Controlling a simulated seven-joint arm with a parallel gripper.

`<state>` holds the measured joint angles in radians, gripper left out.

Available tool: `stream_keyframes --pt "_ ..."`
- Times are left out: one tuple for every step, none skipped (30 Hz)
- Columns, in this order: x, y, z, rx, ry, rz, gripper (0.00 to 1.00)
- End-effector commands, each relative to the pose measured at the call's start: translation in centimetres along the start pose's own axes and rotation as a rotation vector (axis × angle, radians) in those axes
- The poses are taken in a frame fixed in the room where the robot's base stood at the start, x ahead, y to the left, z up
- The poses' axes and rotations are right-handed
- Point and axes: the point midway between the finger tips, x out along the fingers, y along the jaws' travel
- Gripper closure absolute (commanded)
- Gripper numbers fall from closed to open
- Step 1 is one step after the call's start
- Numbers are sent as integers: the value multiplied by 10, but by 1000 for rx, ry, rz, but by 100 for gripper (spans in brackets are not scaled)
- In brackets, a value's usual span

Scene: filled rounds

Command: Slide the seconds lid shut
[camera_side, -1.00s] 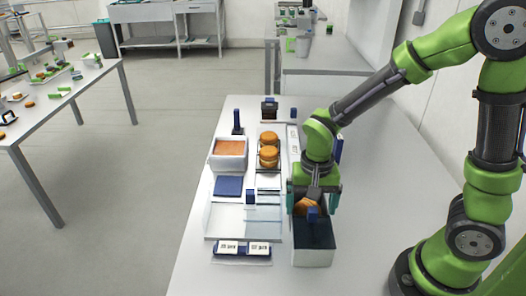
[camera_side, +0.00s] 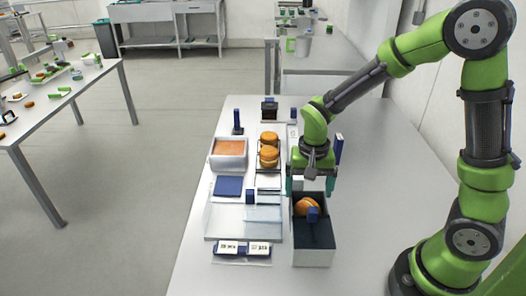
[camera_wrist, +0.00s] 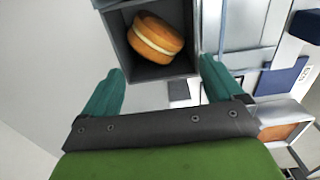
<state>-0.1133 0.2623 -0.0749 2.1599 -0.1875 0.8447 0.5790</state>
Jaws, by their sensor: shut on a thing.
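A filled round (camera_side: 307,206), orange-brown with a pale filling, lies tilted in the dark, open part of a grey box (camera_side: 312,257). The wrist view shows the same round (camera_wrist: 155,37) inside the box walls. My gripper (camera_side: 309,191) is above the back end of the box. Its teal fingers are wide apart in the wrist view (camera_wrist: 161,75), with nothing visible held between them.
Behind stand a stack of rounds (camera_side: 268,157), a blue square (camera_side: 228,186) and a white bin (camera_side: 229,160) with orange contents. The table right of the box is clear.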

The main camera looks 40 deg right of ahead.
Motion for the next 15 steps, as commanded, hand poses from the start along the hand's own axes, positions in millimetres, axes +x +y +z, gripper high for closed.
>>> stream_keyframes --pt "-2 1 -8 3 19 -6 23" --pt "-2 1 -8 3 19 -6 23" --pt "-2 1 -8 3 19 -6 23" --pt "-2 1 -8 3 19 -6 23" --pt "-3 1 -8 3 19 -6 23" --pt "-3 1 -8 3 20 -6 23" --pt "-3 1 -8 3 20 -7 23" --pt "-3 1 -8 3 20 -7 23" --pt "-3 1 -9 4 20 -7 23" --pt "-3 1 -9 4 20 -6 23" --pt "-3 1 -11 5 20 -6 23" --pt "-3 1 -13 5 20 -6 23" --pt "-3 1 -15 5 20 -6 24" --pt "-2 1 -17 5 19 -6 23" --pt "-2 1 -20 6 19 -5 23"
